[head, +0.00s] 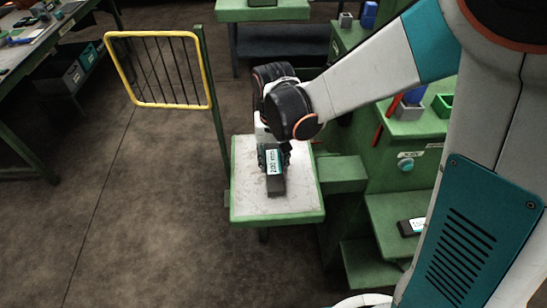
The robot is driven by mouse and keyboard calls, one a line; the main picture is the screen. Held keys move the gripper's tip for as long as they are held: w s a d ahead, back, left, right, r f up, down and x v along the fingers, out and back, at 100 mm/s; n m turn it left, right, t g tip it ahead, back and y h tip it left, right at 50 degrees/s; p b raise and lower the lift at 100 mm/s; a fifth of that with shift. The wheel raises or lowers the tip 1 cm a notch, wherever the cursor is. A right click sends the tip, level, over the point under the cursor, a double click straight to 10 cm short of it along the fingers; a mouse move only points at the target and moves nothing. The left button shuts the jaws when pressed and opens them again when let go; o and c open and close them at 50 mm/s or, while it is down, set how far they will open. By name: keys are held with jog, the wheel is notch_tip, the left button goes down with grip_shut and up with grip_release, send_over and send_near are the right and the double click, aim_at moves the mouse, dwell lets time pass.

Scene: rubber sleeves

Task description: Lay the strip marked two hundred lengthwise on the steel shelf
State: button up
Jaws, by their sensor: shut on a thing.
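The dark strip (277,187) has a white label that appears to read 200. It shows below my gripper (270,148), with its long side running toward the front of the picture. My gripper is shut on it, over the small grey-topped shelf (250,208) with a green rim. My wrist hides the far end of the strip. I cannot tell whether the strip touches the grey top.
A yellow-framed barred gate (106,48) stands on a green post left of the shelf. A green cabinet (345,172) adjoins it on the right. Another dark piece with a white label (410,227) lies on a lower green ledge. The floor at left is clear.

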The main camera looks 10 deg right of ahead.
jog(key=shift+f+b, duration=0.4)
jog(key=shift+f, duration=0.1)
jog(key=o, duration=1.2)
jog(key=shift+c, duration=0.2)
jog(key=shift+r, duration=0.15)
